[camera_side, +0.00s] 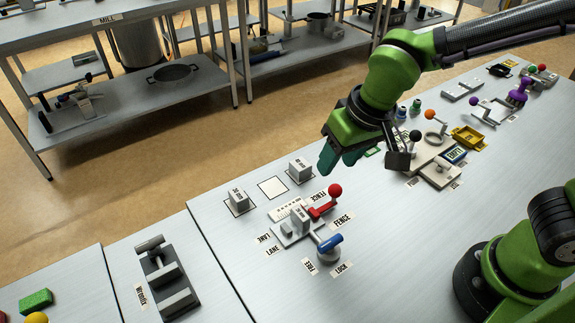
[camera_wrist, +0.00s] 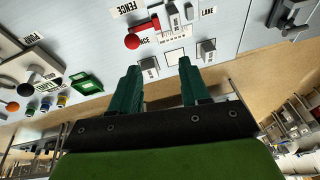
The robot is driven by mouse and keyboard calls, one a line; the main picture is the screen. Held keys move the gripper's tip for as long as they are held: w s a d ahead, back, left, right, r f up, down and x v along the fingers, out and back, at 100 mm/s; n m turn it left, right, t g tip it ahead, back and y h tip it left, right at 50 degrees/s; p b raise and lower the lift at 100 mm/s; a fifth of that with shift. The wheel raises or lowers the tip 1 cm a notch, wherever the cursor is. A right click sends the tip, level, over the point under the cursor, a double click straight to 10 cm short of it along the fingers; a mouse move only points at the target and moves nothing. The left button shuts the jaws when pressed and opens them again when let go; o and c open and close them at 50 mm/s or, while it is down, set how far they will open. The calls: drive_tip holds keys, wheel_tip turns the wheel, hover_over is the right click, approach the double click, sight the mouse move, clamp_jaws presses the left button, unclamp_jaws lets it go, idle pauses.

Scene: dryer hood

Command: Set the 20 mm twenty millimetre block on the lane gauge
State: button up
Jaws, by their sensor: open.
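The lane gauge (camera_side: 286,231) is a light plate with a scale, near the table's left end. A grey block (camera_side: 300,215) stands upright on it; it also shows in the wrist view (camera_wrist: 174,21). Two more grey blocks stand on outlined squares behind the gauge: a left block (camera_side: 238,200) and a right block (camera_side: 300,169). The square between them (camera_side: 273,187) is empty. The block markings are too small to read surely, so I cannot tell which is the 20 mm one. My gripper (camera_wrist: 158,66) is open and empty, above and to the right of the blocks in the side view.
A red-knobbed fence lever (camera_side: 335,191) and a blue-handled lock lever (camera_side: 329,244) sit beside the gauge. A dark fixture (camera_side: 165,276) stands at the left. Several other fixtures, including a yellow tray (camera_side: 468,138), stand at the right. The table between is mostly clear.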

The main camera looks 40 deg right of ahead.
drive_tip(key=s+d+r+m+t, duration=0.1)
drive_tip(key=s+d+r+t, duration=0.1)
drive_tip(key=d, duration=0.4)
drive_tip(key=s+d+r+m+t+y, duration=0.1)
drive_tip(key=s+d+r+m+t, duration=0.1)
drive_tip(key=s+d+r, duration=0.3)
drive_tip(key=d, duration=0.2)
drive_tip(key=shift+d, duration=0.3)
